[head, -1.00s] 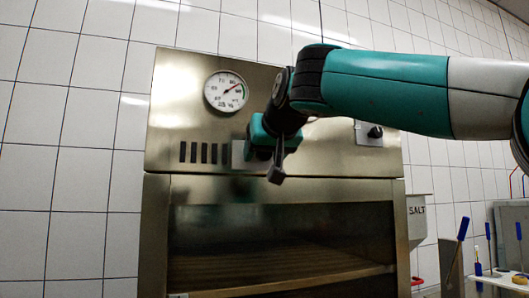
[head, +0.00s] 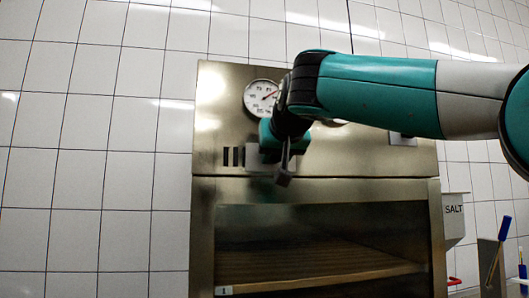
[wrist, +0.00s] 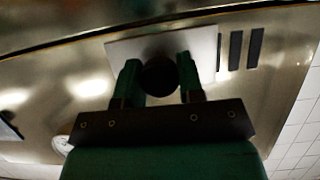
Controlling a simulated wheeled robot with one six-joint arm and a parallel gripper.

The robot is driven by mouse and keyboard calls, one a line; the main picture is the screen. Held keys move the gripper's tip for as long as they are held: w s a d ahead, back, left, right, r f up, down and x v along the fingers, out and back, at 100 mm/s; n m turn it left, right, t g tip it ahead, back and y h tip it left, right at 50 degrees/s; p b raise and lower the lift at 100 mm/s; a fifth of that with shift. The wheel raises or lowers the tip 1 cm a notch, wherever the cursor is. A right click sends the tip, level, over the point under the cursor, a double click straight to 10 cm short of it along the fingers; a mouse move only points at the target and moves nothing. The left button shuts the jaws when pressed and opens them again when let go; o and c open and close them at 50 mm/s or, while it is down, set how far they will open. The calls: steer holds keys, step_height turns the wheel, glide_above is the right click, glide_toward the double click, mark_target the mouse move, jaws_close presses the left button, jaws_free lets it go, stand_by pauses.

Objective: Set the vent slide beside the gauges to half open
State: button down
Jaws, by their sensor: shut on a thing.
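The vent slide is a light grey plate (wrist: 190,45) with a dark round knob (wrist: 158,76), on the steel front panel below the gauge. In the head view the plate (head: 257,160) shows beside dark vertical slots (head: 235,156), left of my gripper. It covers some slots; two or three stay uncovered at its left. My gripper (wrist: 159,82) is shut on the knob, one finger on each side, in the wrist view. In the head view my gripper (head: 284,150) is at the panel and hides the knob. A round dial gauge (head: 262,97) is above, partly covered by my arm.
Below the panel is a wide dark opening with a slatted shelf (head: 310,265). My arm crosses the upper right and hides part of the panel. A small plate (head: 402,139) is at the panel's right. A SALT box (head: 453,212) hangs right of the cabinet.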

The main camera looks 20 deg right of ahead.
steer(key=c, duration=0.8)
jaws_free()
steer(key=shift+o, duration=0.2)
steer(key=p+v, duration=0.2)
steer(key=v, duration=1.5)
steer(key=shift+s, duration=0.25)
steer(key=shift+a, duration=0.1)
